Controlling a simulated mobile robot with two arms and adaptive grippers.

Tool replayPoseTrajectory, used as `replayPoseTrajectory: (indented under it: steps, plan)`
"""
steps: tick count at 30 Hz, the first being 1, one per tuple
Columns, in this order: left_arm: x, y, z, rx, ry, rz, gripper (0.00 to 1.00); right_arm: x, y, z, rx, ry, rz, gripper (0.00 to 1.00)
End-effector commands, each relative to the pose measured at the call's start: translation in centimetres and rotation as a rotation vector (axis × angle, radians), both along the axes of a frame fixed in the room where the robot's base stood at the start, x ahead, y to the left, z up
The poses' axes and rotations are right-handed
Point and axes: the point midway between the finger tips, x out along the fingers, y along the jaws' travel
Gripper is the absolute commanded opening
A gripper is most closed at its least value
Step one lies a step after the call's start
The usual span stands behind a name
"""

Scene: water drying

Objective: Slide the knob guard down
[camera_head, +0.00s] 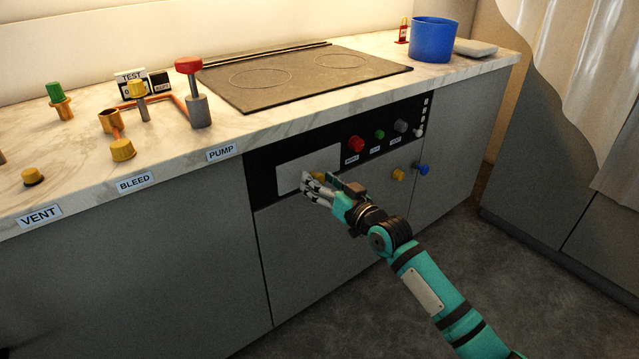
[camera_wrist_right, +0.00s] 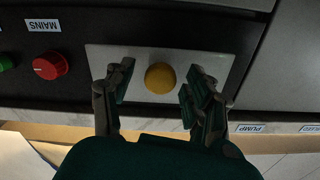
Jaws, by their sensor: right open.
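The guard is a pale flat plate (camera_head: 296,168) on the black front panel below the cooktop. A round yellow knob (camera_head: 319,175) sits on it. In the right wrist view, which is upside down, the plate (camera_wrist_right: 205,62) lies behind the knob (camera_wrist_right: 160,78). My right gripper (camera_head: 308,187) is open at the plate. Its two fingers (camera_wrist_right: 160,80) stand on either side of the knob, with a visible gap on both sides. I cannot tell whether the fingertips touch the plate. My left gripper is not in view.
A red knob (camera_head: 356,144), a green knob (camera_head: 379,134) and a grey knob (camera_head: 401,126) are on the panel to the right. Valves and a blue pot (camera_head: 432,40) stand on the counter.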

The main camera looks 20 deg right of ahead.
Motion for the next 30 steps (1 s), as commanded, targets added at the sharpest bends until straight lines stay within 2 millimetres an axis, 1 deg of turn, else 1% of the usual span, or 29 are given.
replayPoseTrajectory:
  steps: [3,11,24,30]
  plan:
    - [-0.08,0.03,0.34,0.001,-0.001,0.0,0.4,0.58,0.23,0.02,0.0,-0.001,0.0,0.55]
    - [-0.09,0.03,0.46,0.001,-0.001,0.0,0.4,0.65,0.26,0.02,0.0,0.0,0.0,0.55]
    - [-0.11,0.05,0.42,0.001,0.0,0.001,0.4,0.63,0.23,0.02,0.0,0.0,0.0,0.0]
    - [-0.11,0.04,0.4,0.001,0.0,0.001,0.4,0.63,0.23,0.03,0.0,0.0,0.0,0.0]
